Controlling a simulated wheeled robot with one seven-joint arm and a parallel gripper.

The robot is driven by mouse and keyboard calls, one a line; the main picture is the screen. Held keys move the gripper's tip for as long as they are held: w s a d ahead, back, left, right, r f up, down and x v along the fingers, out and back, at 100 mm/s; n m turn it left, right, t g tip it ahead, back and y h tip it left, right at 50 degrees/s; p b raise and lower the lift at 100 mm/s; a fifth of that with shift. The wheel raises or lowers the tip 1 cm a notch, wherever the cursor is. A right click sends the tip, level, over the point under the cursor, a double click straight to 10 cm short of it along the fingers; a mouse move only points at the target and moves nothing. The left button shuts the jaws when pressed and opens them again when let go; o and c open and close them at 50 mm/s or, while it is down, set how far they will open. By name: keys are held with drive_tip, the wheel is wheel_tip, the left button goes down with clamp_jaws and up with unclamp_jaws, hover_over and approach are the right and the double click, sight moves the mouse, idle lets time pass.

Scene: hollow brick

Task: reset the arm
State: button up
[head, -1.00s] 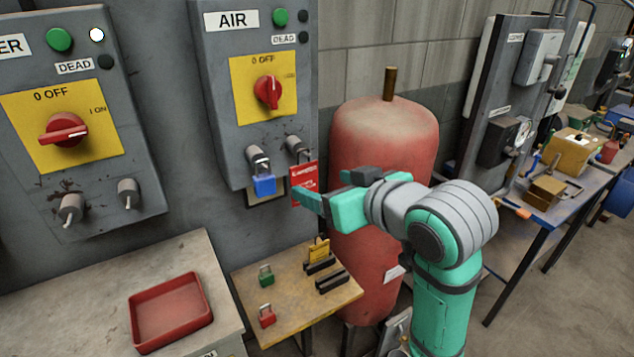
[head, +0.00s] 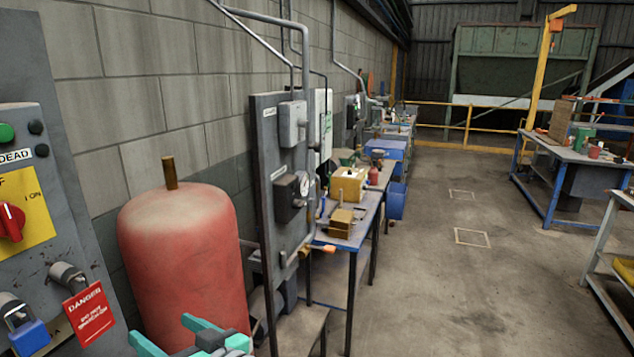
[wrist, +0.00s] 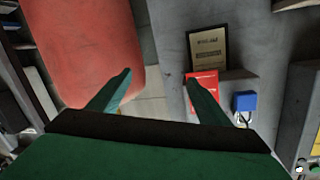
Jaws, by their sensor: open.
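My gripper (head: 167,331) shows at the bottom edge of the head view, in front of the red tank, with its green fingers apart. The rest of my arm is mostly out of that view. In the wrist view my gripper (wrist: 158,78) is open, with nothing between its fingers. A red danger tag (head: 88,312) hangs on the grey panel, left of my gripper; in the wrist view the tag (wrist: 204,88) is partly behind the right finger. A blue padlock (head: 30,338) hangs to the tag's left and also shows in the wrist view (wrist: 244,101).
The red tank (head: 185,260) stands close beyond my gripper and fills the upper left of the wrist view. A grey board with boxes and a gauge (head: 265,200) and a blue-legged bench (head: 352,240) stand to its right. The concrete floor (head: 455,290) further right is open.

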drive_tip(key=s+d+f+m+t+h, duration=0.4)
drive_tip(key=d+f, duration=0.4)
drive_tip(key=f, duration=0.4)
drive_tip(key=s+d+f+m+t+h, duration=0.25)
drive_tip(key=d+f+m+h, duration=0.2)
drive_tip(key=d+f, duration=0.6)
drive_tip(key=s+d+f+m+h, duration=0.1)
drive_tip(key=s+d+f+h, duration=0.2)
drive_tip(key=s, duration=0.4)
drive_tip(key=s+d+f+m+h, duration=0.1)
drive_tip(key=s+d+f, duration=0.1)
drive_tip(key=s+f, duration=0.4)
drive_tip(key=s+d+r+n, duration=0.1)
drive_tip(key=s, duration=0.6)
drive_tip(key=s+d+n+h, duration=0.1)
drive_tip(key=s+d+n, duration=0.1)
drive_tip(key=s, duration=0.5)
drive_tip(key=shift+d+r, duration=0.25)
drive_tip(key=shift+r, duration=0.15)
drive_tip(key=shift+a+h, duration=0.1)
drive_tip(key=shift+h, duration=0.15)
